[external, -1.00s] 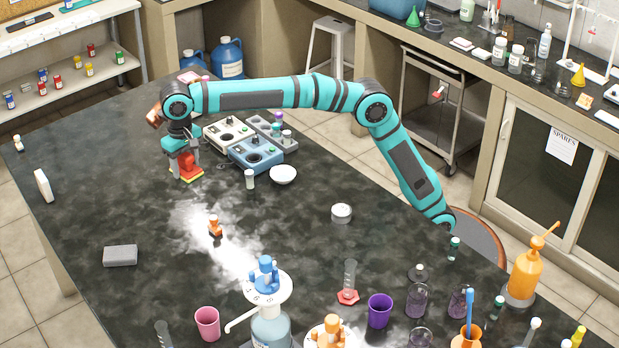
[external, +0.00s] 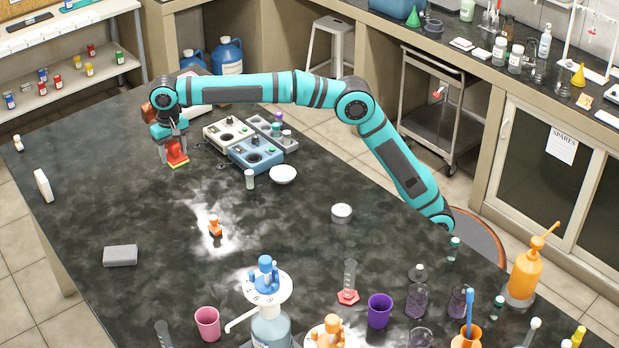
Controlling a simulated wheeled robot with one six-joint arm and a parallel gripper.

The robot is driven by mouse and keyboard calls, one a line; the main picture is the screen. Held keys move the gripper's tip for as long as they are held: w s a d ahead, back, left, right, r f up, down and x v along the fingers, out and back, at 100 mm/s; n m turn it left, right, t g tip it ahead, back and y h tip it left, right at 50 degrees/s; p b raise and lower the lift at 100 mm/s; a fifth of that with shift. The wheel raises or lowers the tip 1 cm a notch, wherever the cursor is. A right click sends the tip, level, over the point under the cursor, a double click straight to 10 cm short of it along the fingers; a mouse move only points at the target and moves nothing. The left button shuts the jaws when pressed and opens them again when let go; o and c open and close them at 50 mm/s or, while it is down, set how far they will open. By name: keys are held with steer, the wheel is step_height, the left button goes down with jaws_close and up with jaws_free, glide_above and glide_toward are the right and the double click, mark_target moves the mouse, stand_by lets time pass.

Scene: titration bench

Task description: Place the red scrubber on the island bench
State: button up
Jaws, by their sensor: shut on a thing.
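The red scrubber (external: 177,150) has a red body and a thin yellow-green layer along its underside. My gripper (external: 172,147) is shut on it, pointing down over the far left part of the island bench. The island bench (external: 150,215) has a dark, mottled top. The scrubber looks close to the bench top; I cannot tell whether it touches it. Part of the scrubber's upper side is hidden by my gripper.
A white device (external: 227,133) and a blue device (external: 255,154) stand right of my gripper. A white bowl (external: 283,174) and a small orange-topped item (external: 215,228) stand nearer. A grey block (external: 120,255) lies at left.

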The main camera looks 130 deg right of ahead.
mark_target(180, 189)
steer(key=shift+f, duration=0.5)
steer(key=shift+f, duration=5)
steer(key=shift+f, duration=0.1)
steer(key=o, duration=1)
step_height(180, 189, up, 12)
steer(key=shift+r, duration=0.1)
